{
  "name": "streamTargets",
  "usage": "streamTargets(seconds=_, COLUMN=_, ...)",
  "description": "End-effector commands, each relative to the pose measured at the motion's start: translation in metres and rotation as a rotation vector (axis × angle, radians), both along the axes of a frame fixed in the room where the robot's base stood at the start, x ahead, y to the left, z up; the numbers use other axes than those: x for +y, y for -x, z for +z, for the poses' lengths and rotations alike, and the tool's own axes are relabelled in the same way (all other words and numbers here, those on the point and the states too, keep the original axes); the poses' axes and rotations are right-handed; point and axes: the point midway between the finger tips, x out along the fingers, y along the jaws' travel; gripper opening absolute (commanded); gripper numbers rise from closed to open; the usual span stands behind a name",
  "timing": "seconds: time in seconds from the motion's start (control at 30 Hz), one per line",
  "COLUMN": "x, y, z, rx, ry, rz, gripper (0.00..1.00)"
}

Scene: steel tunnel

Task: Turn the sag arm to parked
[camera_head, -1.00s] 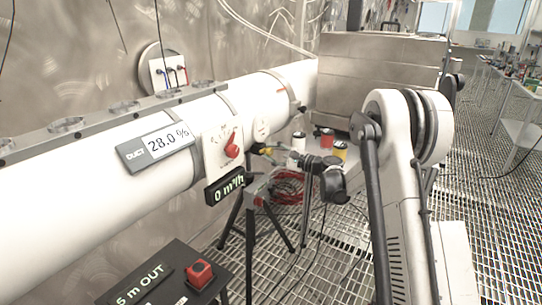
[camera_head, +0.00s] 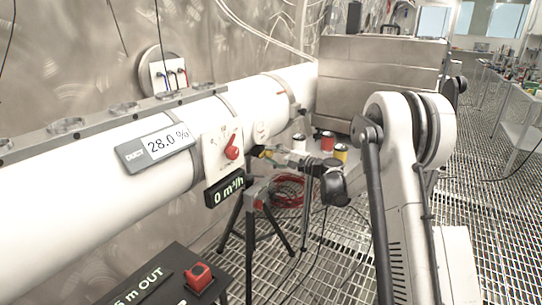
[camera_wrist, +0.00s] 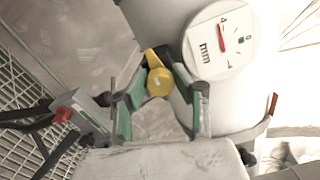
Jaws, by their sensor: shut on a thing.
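The sag arm is a small yellow lever with a round end (camera_wrist: 159,82), in the middle of the wrist view beside the white duct. My gripper (camera_wrist: 163,88) has its green-padded fingers on both sides of it and is shut on it. A round white dial marked mm (camera_wrist: 218,42), with a red needle, sits on the duct just right of the lever. In the head view my gripper (camera_head: 270,153) is at the near side of the duct (camera_head: 90,205), below the dial (camera_head: 262,131). The yellow lever is tiny and mostly hidden there.
A red knob (camera_head: 232,153) on a white plate sits left of my gripper. A green flow readout (camera_head: 225,191) hangs below it, beside a black tripod (camera_head: 248,230). Paint cans (camera_head: 327,142) and red cable (camera_head: 288,190) lie behind. Grated floor (camera_head: 340,270) is open at front.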

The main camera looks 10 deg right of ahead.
Motion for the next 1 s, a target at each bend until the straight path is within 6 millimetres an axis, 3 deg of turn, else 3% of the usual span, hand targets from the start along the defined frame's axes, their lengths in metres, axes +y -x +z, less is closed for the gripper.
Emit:
streamTargets(seconds=0.03, x=0.000, y=0.000, z=-0.001, rx=0.000, ry=0.001, rz=0.000, gripper=0.00)
streamTargets(seconds=0.07, x=0.000, y=0.000, z=-0.001, rx=0.000, ry=0.001, rz=0.000, gripper=0.29)
streamTargets(seconds=0.2, x=0.000, y=0.000, z=0.000, rx=0.001, ry=0.001, rz=0.000, gripper=0.45)
streamTargets(seconds=0.57, x=-0.006, y=0.005, z=0.000, rx=0.001, ry=0.000, rz=-0.002, gripper=0.45)
streamTargets(seconds=1.0, x=-0.063, y=0.061, z=0.000, rx=0.001, ry=0.001, rz=-0.003, gripper=0.45)
